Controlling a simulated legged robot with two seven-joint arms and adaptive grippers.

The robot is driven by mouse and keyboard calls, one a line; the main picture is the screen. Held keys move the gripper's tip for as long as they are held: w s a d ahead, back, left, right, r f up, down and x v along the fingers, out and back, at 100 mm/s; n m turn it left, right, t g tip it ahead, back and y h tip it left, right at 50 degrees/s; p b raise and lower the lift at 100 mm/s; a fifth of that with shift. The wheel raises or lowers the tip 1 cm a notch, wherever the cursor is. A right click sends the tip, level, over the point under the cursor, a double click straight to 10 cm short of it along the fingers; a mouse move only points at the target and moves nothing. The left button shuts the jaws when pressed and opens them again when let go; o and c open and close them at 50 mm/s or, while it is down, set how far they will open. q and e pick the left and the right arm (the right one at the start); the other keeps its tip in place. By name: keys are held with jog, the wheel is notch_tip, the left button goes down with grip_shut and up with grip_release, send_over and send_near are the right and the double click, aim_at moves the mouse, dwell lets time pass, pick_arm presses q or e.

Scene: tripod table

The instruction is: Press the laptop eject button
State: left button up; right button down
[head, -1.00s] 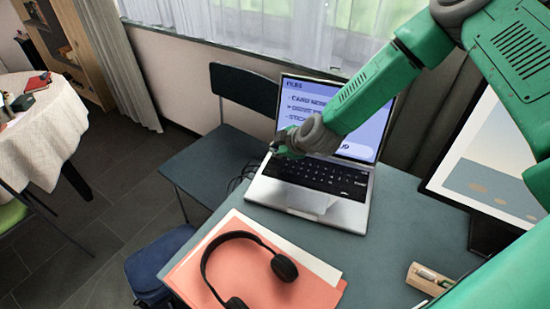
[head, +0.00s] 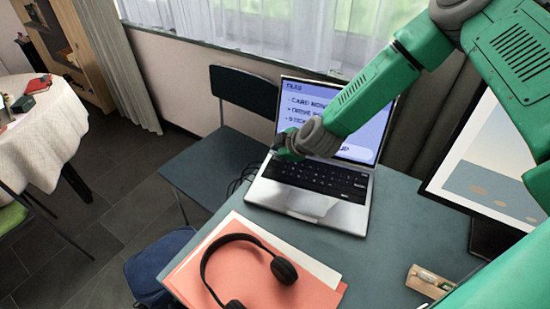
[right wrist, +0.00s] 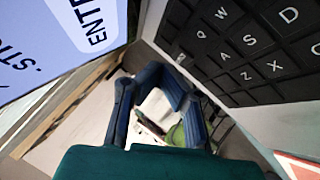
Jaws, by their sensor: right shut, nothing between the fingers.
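The open silver laptop (head: 335,214) stands on the blue-grey table. Its lit screen (head: 300,92) shows a heading and lines of text. A pale rounded field with lettering sits low on the screen, partly hidden by my arm. I cannot make out an eject button. My right gripper (head: 279,152) is shut and empty, at the left part of the laptop, between screen and keyboard. I cannot tell whether it touches. In the right wrist view, the shut gripper (right wrist: 158,73) has the screen (right wrist: 50,45) on the left and the keyboard (right wrist: 255,45) on the right. My left gripper is out of view.
Black headphones (head: 248,265) lie on a red folder (head: 190,278) in front of the laptop. A monitor (head: 490,165) stands at the right. A small wooden item (head: 430,281) lies near the right front. A dark chair (head: 244,95) stands behind, left of the laptop.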

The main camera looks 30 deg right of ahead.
jog(key=shift+f, duration=0.15)
jog(key=shift+f, duration=0.2)
jog(key=shift+s+f+b, duration=0.1)
jog(key=shift+f+b, duration=0.2)
dwell(0.6)
dwell(0.3)
jog(key=shift+r+p, duration=0.7)
jog(key=shift+r, duration=0.05)
notch_tip(320, 180, up, 5)
jog(key=p, duration=0.4)
dwell(0.7)
